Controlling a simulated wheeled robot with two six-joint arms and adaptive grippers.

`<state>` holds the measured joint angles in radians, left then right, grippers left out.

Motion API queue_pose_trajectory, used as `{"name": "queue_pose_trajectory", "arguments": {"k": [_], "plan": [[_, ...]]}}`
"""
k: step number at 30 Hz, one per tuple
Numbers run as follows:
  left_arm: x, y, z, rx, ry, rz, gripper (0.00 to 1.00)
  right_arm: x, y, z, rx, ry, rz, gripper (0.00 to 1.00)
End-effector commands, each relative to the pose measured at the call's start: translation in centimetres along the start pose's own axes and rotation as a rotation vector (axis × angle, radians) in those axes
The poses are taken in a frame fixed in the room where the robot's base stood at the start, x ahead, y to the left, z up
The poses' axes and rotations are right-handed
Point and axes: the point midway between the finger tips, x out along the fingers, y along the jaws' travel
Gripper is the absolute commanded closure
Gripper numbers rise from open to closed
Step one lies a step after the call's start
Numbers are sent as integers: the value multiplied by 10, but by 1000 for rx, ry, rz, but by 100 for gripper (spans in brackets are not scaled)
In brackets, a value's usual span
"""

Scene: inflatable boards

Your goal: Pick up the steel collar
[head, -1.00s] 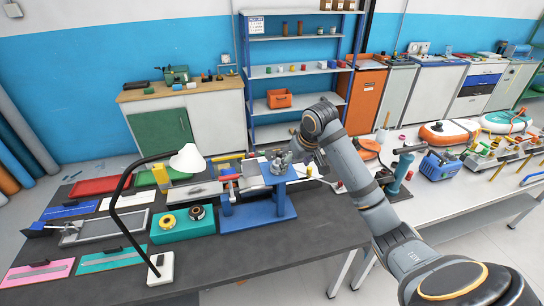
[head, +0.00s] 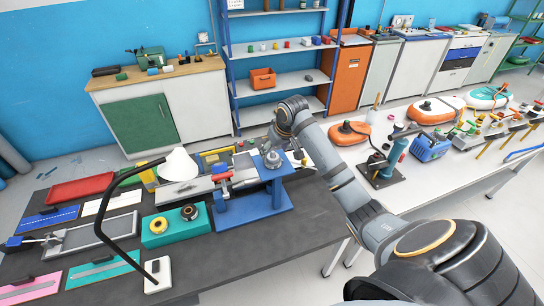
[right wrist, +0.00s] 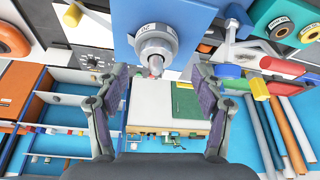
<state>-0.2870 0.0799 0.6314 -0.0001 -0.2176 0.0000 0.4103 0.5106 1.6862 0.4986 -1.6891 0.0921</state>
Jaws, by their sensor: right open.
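The steel collar (right wrist: 157,42) is a round grey metal piece with lettering on its rim. It sits on the blue stand (right wrist: 115,15), and a narrower tip sticks out from its middle. In the head view the blue stand (head: 268,205) is on the dark bench, and the collar (head: 272,160) shows small on its top. My right gripper (right wrist: 160,75) is open and empty, with one finger on each side below the collar in the wrist view, apart from it. In the head view the right gripper (head: 298,150) is close beside the stand top, partly hidden by my arm. My left gripper is not in view.
A black lamp with a white shade (head: 180,165) stands left of the stand. A teal block (head: 165,230) holding yellow and black rings is nearby. A red-handled device (head: 222,170) adjoins the stand. A white table with inflatable parts lies right.

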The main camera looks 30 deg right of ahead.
Motion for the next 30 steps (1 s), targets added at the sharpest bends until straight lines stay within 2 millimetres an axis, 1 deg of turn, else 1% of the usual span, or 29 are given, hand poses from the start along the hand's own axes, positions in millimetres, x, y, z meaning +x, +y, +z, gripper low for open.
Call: {"name": "queue_pose_trajectory", "arguments": {"k": [1, 3, 6, 9, 12, 15, 24, 27, 29, 30], "plan": [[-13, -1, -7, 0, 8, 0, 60, 3, 1, -2, 2, -7, -2, 32], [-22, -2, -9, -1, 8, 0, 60, 15, 4, -5, 2, -7, -3, 32], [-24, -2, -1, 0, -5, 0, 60, 33, 4, -4, 1, -4, -3, 32], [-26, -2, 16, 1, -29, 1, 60, 41, 5, -4, 0, -2, -1, 32], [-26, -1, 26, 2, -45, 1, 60, 43, 5, -4, -1, -1, 0, 32], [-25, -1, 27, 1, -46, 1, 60, 43, 5, -4, -1, -1, 0, 32], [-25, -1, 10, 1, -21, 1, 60, 42, 5, -4, -1, -1, 0, 73], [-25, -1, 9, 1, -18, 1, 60, 42, 5, -4, -1, -1, 0, 86], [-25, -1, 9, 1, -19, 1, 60, 42, 5, -4, -1, 0, 0, 93], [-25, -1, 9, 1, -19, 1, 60, 42, 5, -4, -1, 0, 0, 93]]}}
